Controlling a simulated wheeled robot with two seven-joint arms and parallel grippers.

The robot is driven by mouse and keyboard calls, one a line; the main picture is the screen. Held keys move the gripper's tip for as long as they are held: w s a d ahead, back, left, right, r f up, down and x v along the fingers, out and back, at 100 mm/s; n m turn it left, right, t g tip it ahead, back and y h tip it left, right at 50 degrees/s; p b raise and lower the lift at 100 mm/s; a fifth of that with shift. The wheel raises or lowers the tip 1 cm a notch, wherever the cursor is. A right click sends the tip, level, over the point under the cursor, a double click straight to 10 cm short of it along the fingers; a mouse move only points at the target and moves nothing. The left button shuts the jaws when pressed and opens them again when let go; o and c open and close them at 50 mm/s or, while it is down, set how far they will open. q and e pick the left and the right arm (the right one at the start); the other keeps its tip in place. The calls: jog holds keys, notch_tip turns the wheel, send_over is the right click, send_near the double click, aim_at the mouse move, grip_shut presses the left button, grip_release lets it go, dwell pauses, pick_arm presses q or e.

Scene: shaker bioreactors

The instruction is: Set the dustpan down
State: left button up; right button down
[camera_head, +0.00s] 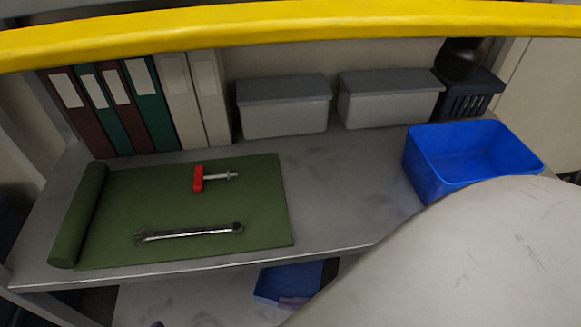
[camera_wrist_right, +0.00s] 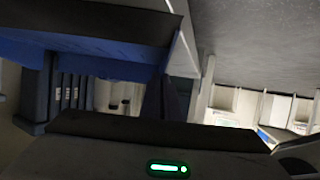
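A blue, flat-looking piece (camera_head: 285,281) shows below the front edge of the bench, partly covered by my pale right arm (camera_head: 470,265). It may be the dustpan, but its full shape is hidden. A small pinkish piece lies against its lower edge; I cannot tell what it is. In the right wrist view, the dark body of my right gripper (camera_wrist_right: 165,135) crosses the bottom, with a green light. A blue surface (camera_wrist_right: 85,55) with a dark part above it lies just beyond. The fingertips do not show clearly, so their grip is unclear. My left gripper is not in view.
The metal bench (camera_head: 335,205) holds a green mat (camera_head: 185,205) with a wrench (camera_head: 190,232) and a red-handled tool (camera_head: 198,179). Binders (camera_head: 135,105), two grey boxes (camera_head: 285,108) and a blue bin (camera_head: 430,175) stand behind. A yellow bar (camera_head: 290,25) crosses the top. The bench between mat and bin is clear.

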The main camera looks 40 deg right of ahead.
jog(key=c, duration=2)
grip_release()
